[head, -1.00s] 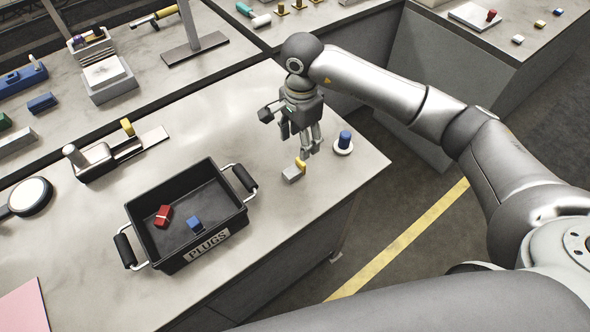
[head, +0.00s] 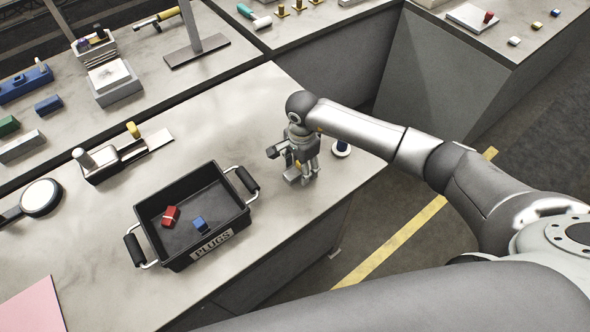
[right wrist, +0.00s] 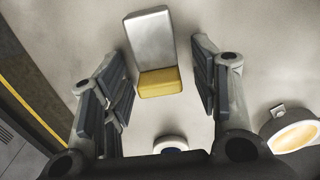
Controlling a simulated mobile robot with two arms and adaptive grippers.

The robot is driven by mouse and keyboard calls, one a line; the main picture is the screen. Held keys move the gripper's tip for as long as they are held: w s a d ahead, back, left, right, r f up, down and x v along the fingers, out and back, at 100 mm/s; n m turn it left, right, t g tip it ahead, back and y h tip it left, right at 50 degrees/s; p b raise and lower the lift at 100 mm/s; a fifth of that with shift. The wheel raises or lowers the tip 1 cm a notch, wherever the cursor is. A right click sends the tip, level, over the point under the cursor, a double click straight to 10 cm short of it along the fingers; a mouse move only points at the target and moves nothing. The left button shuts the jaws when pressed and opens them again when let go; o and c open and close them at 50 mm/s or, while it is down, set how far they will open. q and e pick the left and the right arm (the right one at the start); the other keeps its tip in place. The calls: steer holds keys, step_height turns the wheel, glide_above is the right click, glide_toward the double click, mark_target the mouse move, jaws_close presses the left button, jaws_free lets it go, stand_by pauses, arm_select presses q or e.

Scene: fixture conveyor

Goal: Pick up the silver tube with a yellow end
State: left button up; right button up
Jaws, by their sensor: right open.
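The silver piece with a yellow end (right wrist: 150,42) lies on the table in the right wrist view, silver part away from the camera and yellow end nearer. It looks like a rectangular block. In the head view its silver part (head: 290,177) shows only partly beside my fingers. My right gripper (head: 304,180) points down over it near the table's right edge. In the right wrist view its open fingers (right wrist: 160,82) stand left and right of the yellow end, apart from it. Whether they are at table height is unclear. My left gripper is not in view.
A blue plug on a white round base (head: 341,148) stands close right of my right gripper. The black PLUGS bin (head: 240,218) to the left holds a red block (head: 170,215) and a blue block (head: 199,224). A fixture (head: 100,165) stands farther left.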

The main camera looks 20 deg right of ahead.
steer(key=shift+c, duration=0.2)
steer(key=c, duration=1.1)
steer(key=shift+o, duration=0.2)
steer(key=shift+r, duration=0.1)
